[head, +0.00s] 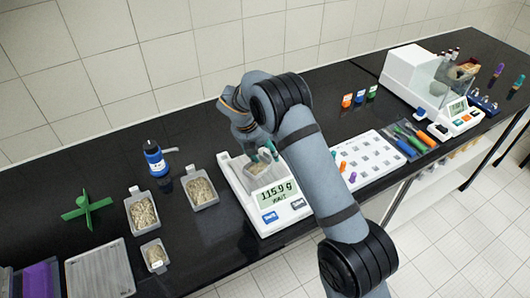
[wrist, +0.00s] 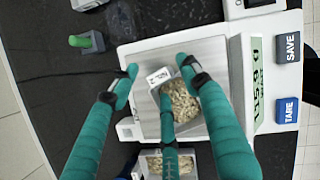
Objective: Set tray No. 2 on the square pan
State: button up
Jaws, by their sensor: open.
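A small grey tray of pale grains (wrist: 185,108) rests on the square metal pan (wrist: 208,55) of the white balance. Its tag is too small to read surely, so I cannot confirm it is No. 2. In the head view the tray (head: 258,170) is partly covered by my gripper. My gripper (wrist: 158,75) has teal fingers spread open around the tray's tag end, one finger reaching over the grains. It also shows in the head view (head: 264,154). The balance display (head: 279,192) reads about 115.9 g.
Two larger grain trays (head: 143,213) (head: 201,190) and a smaller one (head: 155,256) stand left of the balance. A white rack (head: 365,158) is close on the right.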

aim_at(255, 169)
jog(key=shift+a+r, duration=0.2)
jog(key=shift+r, duration=0.3)
jog(key=b+v, duration=0.1)
jog(key=v, duration=1)
jog(key=shift+r, duration=0.15)
